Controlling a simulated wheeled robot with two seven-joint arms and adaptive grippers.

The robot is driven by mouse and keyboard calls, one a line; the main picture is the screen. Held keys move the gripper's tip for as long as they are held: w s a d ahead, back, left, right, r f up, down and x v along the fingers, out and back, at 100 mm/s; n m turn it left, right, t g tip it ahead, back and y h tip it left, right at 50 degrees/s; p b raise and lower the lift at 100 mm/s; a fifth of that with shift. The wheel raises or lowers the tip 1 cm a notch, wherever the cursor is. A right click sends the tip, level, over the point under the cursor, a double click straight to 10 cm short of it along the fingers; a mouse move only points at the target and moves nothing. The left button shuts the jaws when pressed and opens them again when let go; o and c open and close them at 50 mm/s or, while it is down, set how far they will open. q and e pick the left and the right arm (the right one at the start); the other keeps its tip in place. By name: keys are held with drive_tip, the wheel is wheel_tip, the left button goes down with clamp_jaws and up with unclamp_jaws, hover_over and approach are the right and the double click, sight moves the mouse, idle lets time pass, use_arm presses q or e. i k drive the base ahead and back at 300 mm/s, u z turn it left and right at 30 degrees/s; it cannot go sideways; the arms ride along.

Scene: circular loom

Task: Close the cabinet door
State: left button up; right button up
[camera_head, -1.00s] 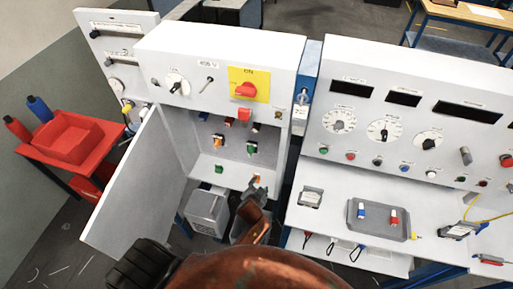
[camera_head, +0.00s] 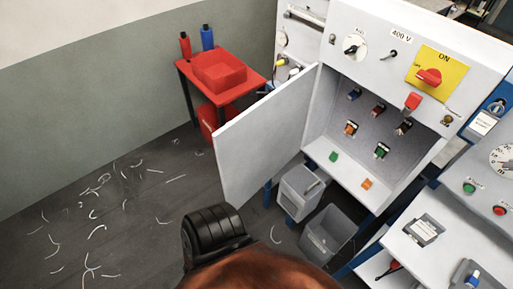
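The cabinet door (camera_head: 265,135) is a flat pale grey panel. It stands wide open, attached at the left side of the cabinet and swung out toward me. The white cabinet (camera_head: 345,165) is open at the front, showing coloured switches and connectors inside. Its upper panel carries a yellow plate with a red ON switch (camera_head: 428,77). Neither of my grippers shows in this view. Only a black ridged part and a copper-coloured part of my own body show at the bottom edge, below the door.
A red table (camera_head: 225,98) with a red bin stands behind the door at the left. Grey bins (camera_head: 328,234) stand below the cabinet. A white workbench (camera_head: 425,255) is at the right. The floor on the left is open, with scattered wire scraps (camera_head: 95,205).

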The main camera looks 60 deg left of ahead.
sight(251, 149)
drive_tip(key=z, duration=1.9)
drive_tip(key=k, duration=2.65)
drive_tip(key=u, duration=1.9)
drive_tip(key=i, duration=0.3)
drive_tip(key=z, duration=0.05)
